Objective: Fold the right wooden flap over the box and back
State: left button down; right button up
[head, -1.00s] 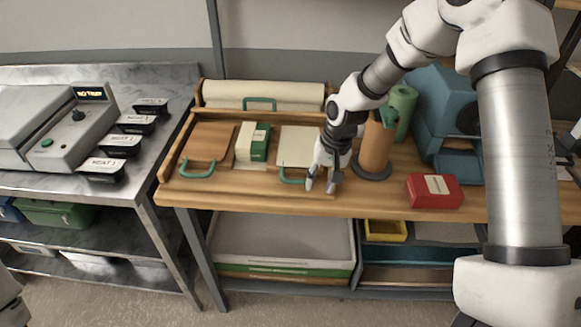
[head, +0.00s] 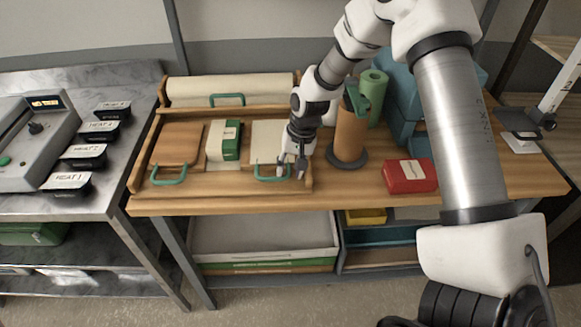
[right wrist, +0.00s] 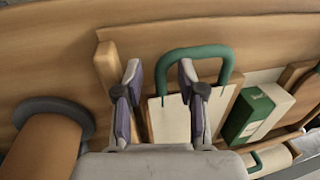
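The right flap (head: 270,138), a pale panel with a green handle (head: 272,174) at its front edge, lies flat to the right of the green-and-white box (head: 224,143). The left flap (head: 178,144) is brown wood with its own green handle (head: 168,176), left of the box. My right gripper (head: 291,168) is open and empty at the right end of the right handle. In the right wrist view its fingers (right wrist: 160,85) are apart; one side of the green handle (right wrist: 197,52) shows between them. Contact cannot be told. My left gripper is out of view.
A brown post on a dark round base (head: 347,161) stands just right of my right gripper. A red box (head: 409,176) lies further right. A paper roll (head: 230,90) lies behind the flaps. Wooden rails edge the fixture. The bench front is clear.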

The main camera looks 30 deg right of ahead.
jog(key=shift+s+r, duration=0.1)
jog(key=shift+s, duration=0.05)
grip_shut()
